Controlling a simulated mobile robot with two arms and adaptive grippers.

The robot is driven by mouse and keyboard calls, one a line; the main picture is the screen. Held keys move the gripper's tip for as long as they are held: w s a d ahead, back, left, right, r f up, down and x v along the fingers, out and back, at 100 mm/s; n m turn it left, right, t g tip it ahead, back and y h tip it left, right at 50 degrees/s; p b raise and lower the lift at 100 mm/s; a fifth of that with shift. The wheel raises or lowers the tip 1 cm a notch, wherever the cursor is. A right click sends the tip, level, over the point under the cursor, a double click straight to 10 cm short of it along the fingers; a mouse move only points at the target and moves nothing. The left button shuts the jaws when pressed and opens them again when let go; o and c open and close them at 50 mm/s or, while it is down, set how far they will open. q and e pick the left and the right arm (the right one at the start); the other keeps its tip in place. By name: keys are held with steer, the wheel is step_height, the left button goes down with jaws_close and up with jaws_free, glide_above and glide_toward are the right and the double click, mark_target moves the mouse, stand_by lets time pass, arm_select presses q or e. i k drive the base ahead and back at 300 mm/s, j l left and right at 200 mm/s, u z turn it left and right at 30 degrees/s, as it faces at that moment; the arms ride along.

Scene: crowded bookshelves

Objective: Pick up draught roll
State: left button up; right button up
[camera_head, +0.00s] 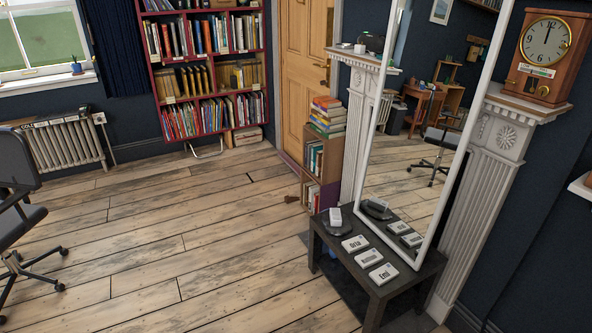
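No thing here is clearly a draught roll. A dark purple strip (290,163) runs along the foot of the wooden door (304,70); I cannot tell whether it is a roll or part of the door. Neither of my grippers is in view.
A dark low table (402,290) with white labelled boxes stands before a leaning mirror (415,150). A book-filled box (322,172) stands by the door. A red bookcase (208,75) is at the back, an office chair (20,205) at left. The plank floor (190,235) is mostly clear.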

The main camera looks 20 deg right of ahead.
mark_target(290, 163)
steer(key=i+z, duration=0.15)
steer(key=i, duration=5.05)
steer(key=i+z, duration=0.15)
steer(key=i, duration=0.45)
steer(key=i+j+z, duration=0.1)
steer(key=i, duration=0.55)
steer(key=i+j+z, duration=0.15)
steer(key=i, duration=0.45)
